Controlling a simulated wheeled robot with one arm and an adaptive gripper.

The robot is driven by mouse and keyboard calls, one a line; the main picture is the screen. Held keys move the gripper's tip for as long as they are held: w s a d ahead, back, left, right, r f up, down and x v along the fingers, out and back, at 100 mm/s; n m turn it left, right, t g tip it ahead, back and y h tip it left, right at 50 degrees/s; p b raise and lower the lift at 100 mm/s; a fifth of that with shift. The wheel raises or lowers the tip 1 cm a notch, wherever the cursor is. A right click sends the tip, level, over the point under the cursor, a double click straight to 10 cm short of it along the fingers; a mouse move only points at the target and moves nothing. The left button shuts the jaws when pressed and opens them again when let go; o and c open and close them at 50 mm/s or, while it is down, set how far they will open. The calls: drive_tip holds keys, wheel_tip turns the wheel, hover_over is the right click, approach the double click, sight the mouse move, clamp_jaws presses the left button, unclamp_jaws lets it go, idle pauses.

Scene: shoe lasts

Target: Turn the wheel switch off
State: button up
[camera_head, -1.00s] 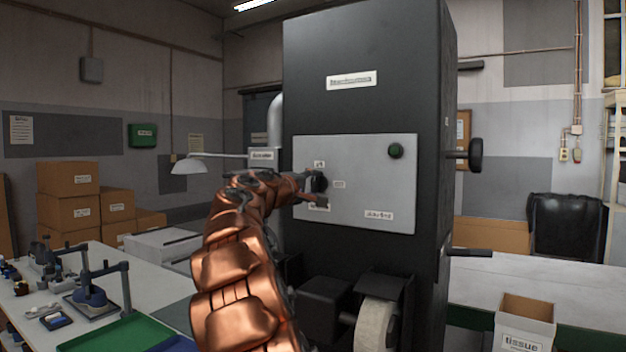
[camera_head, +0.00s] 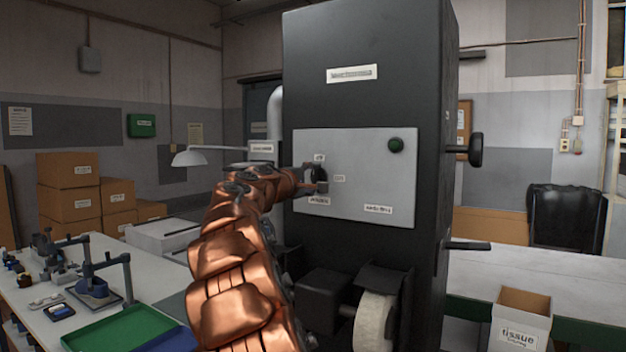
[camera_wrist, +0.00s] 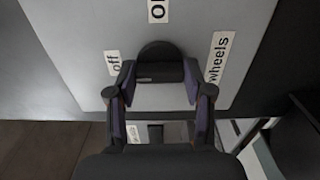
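The wheel switch (camera_wrist: 160,66) is a dark round knob with a raised bar, on a light grey panel (camera_head: 365,165) of a tall black machine. In the wrist view, labels "off" (camera_wrist: 114,62), "on" (camera_wrist: 157,10) and "wheels" (camera_wrist: 219,57) surround it; its bar lies across, in line with the "off" side. My gripper (camera_wrist: 160,72) has a fingertip at each end of the bar and looks shut on it. In the head view my gripper (camera_head: 318,179) partly hides the switch. A dark green round lamp or button (camera_head: 396,145) sits at the panel's upper right.
A black side knob (camera_head: 474,150) and lever (camera_head: 468,246) stick out on the machine's right. A pale wheel (camera_head: 375,322) is below the panel. A bench with trays (camera_head: 125,328) is at left, under a lamp (camera_head: 190,157).

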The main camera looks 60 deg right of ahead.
drive_tip(key=o, duration=0.4)
drive_tip(key=shift+a, duration=0.1)
drive_tip(key=a, duration=1.1)
drive_tip(key=shift+s+a, duration=0.25)
drive_tip(key=shift+a, duration=0.15)
